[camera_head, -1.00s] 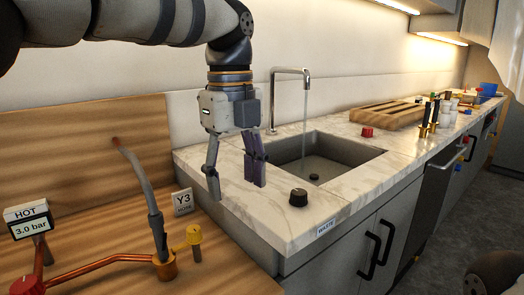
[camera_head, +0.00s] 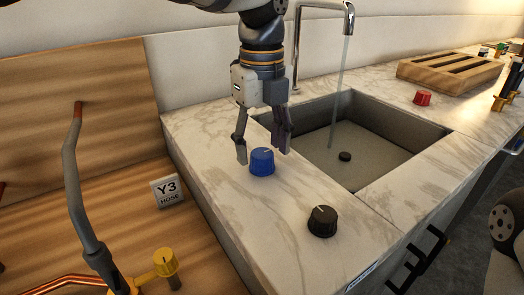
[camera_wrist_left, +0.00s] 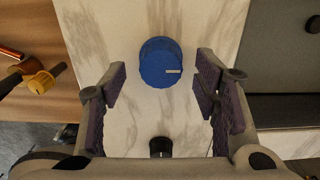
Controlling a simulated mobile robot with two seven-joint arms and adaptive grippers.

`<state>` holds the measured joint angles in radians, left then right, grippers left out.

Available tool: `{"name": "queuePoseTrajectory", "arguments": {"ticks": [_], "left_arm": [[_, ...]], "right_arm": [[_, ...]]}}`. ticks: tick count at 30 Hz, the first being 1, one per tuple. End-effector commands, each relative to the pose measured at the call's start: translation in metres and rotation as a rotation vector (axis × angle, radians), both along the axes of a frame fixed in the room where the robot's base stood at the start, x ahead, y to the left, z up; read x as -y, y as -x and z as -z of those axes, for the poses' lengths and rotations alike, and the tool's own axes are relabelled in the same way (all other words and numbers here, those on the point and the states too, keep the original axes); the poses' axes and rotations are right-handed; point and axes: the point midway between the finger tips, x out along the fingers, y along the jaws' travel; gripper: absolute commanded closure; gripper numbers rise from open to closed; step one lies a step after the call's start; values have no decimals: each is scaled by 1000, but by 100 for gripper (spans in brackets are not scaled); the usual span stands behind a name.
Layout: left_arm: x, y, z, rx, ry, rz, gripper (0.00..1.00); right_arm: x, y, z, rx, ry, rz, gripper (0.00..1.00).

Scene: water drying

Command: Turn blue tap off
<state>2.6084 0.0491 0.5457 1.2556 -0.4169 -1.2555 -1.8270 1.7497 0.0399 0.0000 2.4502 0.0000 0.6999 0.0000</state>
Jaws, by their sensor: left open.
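The blue tap (camera_head: 262,162) is a round blue knob with a pale pointer line on the marble counter, left of the sink. It also shows in the left wrist view (camera_wrist_left: 160,64), its line pointing right. My left gripper (camera_head: 264,156) is open above and just behind the blue tap in the head view. In the left wrist view the knob lies between and a little beyond the two purple-padded fingers, apart from both. Water runs from the chrome faucet (camera_head: 350,22) into the sink (camera_head: 318,160). My right gripper is not in view.
A black knob (camera_head: 322,221) stands near the counter's front edge, and a red knob (camera_head: 422,98) behind the sink. A wooden rack (camera_head: 450,72) is at the back right.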

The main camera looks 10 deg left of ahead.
Motion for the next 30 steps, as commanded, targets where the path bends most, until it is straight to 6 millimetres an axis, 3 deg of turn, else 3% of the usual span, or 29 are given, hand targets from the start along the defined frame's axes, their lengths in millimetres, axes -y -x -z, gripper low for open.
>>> {"name": "queuePoseTrajectory", "arguments": {"ticks": [6,13,20,30], "left_arm": [[0,0,22,1,0,-1,44],[0,0,23,1,0,-1,44],[0,0,23,1,0,-1,92],[0,0,22,1,0,-39,92]], "right_arm": [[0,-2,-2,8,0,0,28],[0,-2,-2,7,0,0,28],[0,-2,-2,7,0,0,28],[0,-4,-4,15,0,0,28]]}}
